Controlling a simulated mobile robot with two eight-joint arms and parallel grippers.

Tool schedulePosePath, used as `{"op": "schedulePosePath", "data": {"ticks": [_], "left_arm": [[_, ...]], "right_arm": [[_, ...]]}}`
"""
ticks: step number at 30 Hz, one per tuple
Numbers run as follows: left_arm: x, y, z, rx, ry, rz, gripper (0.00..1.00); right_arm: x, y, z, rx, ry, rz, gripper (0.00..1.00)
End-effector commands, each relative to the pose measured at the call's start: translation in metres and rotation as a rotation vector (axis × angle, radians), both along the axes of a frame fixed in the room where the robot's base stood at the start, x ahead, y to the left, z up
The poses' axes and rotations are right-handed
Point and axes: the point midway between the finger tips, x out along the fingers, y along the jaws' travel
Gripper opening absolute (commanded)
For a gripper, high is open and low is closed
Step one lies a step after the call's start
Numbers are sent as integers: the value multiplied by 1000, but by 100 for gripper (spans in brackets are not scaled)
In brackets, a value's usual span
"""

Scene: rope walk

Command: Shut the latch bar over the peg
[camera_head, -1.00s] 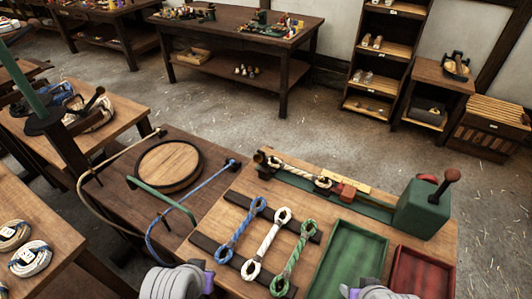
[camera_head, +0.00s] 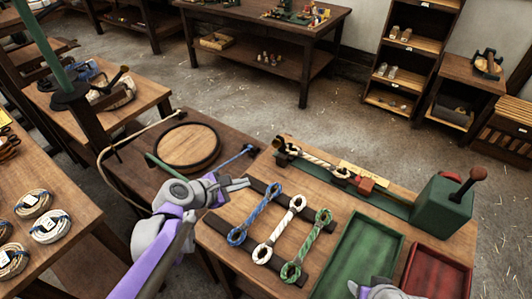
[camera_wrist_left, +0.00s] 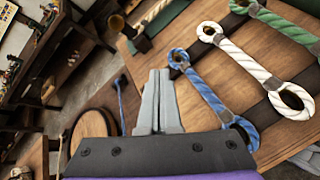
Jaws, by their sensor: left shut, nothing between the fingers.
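My left gripper (camera_head: 242,184) is shut and empty, above the workbench just left of the blue looped rope (camera_head: 254,215). The left wrist view shows its two grey fingers (camera_wrist_left: 156,100) together, beside that rope (camera_wrist_left: 212,100). A green rig along the bench's back edge has a dark upright post (camera_head: 281,147) at its left end, a white rope (camera_head: 316,161) and a red block (camera_head: 366,186). A green box (camera_head: 442,205) with a knobbed lever (camera_head: 469,183) stands at its right. I cannot make out which part is the latch bar or peg. My right gripper (camera_head: 362,290) is cut off at the bottom.
White (camera_head: 278,231) and green (camera_head: 306,244) looped ropes lie on dark strips beside the blue one. A green tray (camera_head: 351,255) and a red tray (camera_head: 436,272) sit to the right. A round wooden lid (camera_head: 187,147) is on the table at left.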

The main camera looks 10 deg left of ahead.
Motion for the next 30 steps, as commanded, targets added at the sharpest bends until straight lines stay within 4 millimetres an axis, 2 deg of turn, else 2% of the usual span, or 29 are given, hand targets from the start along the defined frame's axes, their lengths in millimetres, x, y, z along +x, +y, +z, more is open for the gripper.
{"op": "schedulePosePath", "data": {"ticks": [1,3,7,20,26,30], "left_arm": [[14,10,1,-115,18,79,0],[27,18,4,-258,40,163,0],[39,27,8,-404,64,243,0],[44,26,8,-430,70,254,0],[65,13,-3,-428,69,252,0],[90,-1,-16,-428,69,249,0]], "right_arm": [[-1,0,-2,0,1,0,60],[-1,0,-3,0,1,0,60],[-1,0,-4,0,2,0,60],[-1,0,-3,0,2,0,60],[-1,0,-4,0,2,0,60],[-1,0,-3,0,2,0,60]]}}
